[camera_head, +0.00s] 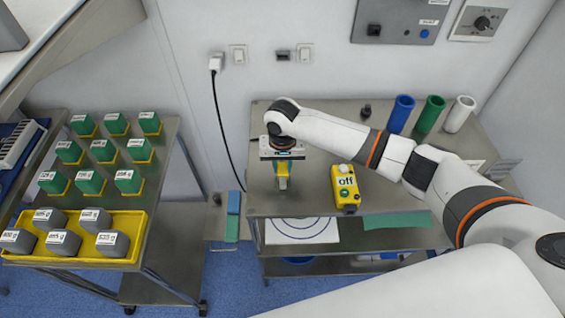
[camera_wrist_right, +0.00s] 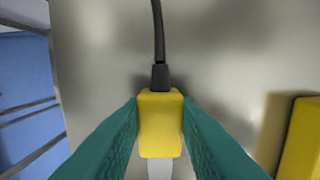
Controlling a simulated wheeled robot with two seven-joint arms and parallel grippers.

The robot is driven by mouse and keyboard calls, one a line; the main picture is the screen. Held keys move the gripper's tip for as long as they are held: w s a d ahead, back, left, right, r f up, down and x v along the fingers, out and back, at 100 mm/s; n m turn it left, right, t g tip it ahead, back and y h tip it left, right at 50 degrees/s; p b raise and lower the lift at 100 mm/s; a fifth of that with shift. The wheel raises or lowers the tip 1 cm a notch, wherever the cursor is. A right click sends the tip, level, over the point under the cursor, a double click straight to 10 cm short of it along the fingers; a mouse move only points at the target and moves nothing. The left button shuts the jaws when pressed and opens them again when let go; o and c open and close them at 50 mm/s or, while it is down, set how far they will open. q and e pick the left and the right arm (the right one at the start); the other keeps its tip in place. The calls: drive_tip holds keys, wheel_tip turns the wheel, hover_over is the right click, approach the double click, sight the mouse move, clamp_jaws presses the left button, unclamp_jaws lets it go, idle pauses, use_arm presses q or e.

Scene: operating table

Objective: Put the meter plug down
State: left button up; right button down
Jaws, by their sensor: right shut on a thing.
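The meter plug (camera_wrist_right: 160,125) is a yellow block with a black cable at one end and a pale tip at the other. My right gripper (camera_head: 283,168) is shut on it, with a green finger on each side in the right wrist view. The plug also shows as a small yellow piece in the head view (camera_head: 283,184), over the left part of the steel table (camera_head: 318,200). I cannot tell whether it touches the tabletop. The yellow meter (camera_head: 346,186), marked "off", stands to the right of the plug. My left gripper is not in view.
Blue (camera_head: 401,114), green (camera_head: 431,115) and white (camera_head: 459,114) cylinders stand at the table's back right. A small dark object (camera_head: 366,111) is at the back. A cart on the left holds green blocks and a yellow tray (camera_head: 130,222) of grey weights.

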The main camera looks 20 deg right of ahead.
sight(283, 168)
drive_tip(key=shift+f, duration=0.45)
drive_tip(key=c, duration=1.1)
unclamp_jaws()
drive_tip(key=shift+c, duration=0.2)
drive_tip(key=shift+w+r, duration=0.1)
drive_tip(key=shift+r, duration=0.5)
wheel_tip(283, 168, up, 12)
drive_tip(key=b, duration=0.1)
drive_tip(key=shift+s, duration=0.4)
drive_tip(key=shift+a, duration=0.1)
